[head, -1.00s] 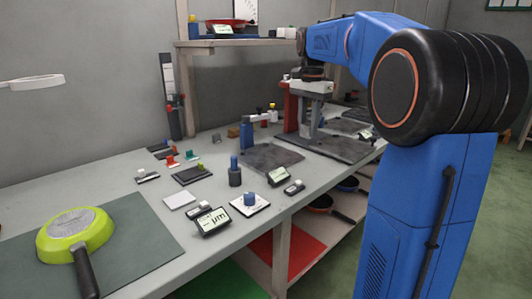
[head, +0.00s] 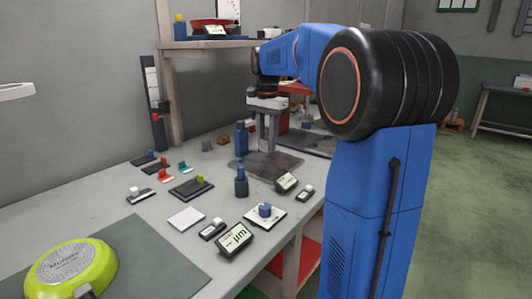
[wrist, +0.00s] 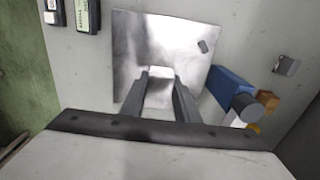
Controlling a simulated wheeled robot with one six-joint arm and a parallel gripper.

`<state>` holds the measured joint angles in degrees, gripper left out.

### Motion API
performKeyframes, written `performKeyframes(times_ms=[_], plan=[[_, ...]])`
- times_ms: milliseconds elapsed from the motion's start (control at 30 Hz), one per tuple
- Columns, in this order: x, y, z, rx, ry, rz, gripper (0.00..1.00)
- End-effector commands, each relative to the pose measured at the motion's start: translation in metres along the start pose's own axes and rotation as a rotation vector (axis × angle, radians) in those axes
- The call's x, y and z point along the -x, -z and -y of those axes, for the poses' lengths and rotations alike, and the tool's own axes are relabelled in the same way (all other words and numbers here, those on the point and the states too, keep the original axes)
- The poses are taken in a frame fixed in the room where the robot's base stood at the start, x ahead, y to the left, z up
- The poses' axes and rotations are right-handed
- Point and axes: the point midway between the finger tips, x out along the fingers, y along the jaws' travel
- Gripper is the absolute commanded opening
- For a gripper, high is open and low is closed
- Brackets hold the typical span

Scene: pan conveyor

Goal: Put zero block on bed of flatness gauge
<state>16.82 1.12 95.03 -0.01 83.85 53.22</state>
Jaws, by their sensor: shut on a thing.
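My gripper (head: 264,145) is low over the dark bed (head: 285,163) of the gauge with the blue post (head: 241,138). In the wrist view, my gripper (wrist: 160,76) is shut on a small pale block (wrist: 160,93), which I take as the zero block. The bed shows there as a shiny grey plate (wrist: 135,35) beneath the fingers, with the blue post (wrist: 232,86) to the right. I cannot tell whether the block touches the bed. In the head view the block is not distinguishable.
A display (head: 287,182) stands at the bed's front edge. A dark blue cylinder (head: 241,181), a white plate with a blue knob (head: 265,211) and a larger display (head: 233,239) stand nearer. A green pan (head: 70,265) lies at front left. A shelf (head: 215,43) is behind.

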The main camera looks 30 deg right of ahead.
Motion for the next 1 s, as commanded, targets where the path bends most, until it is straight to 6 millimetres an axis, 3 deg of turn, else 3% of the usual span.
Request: performKeyframes(times_ms=[367, 767, 800, 833, 1000], plan=[[-0.039, 0.0, 0.0, 0.0, 0.0, 0.0, 0.0], [-0.044, 0.0, 0.0, 0.0, 0.0, 0.0, 0.0], [-0.044, 0.0, 0.0, 0.0, 0.0, 0.0, 0.37], [-0.044, 0.0, 0.0, 0.0, 0.0, 0.0, 0.45], [-0.044, 0.0, 0.0, 0.0, 0.0, 0.0, 0.47]])
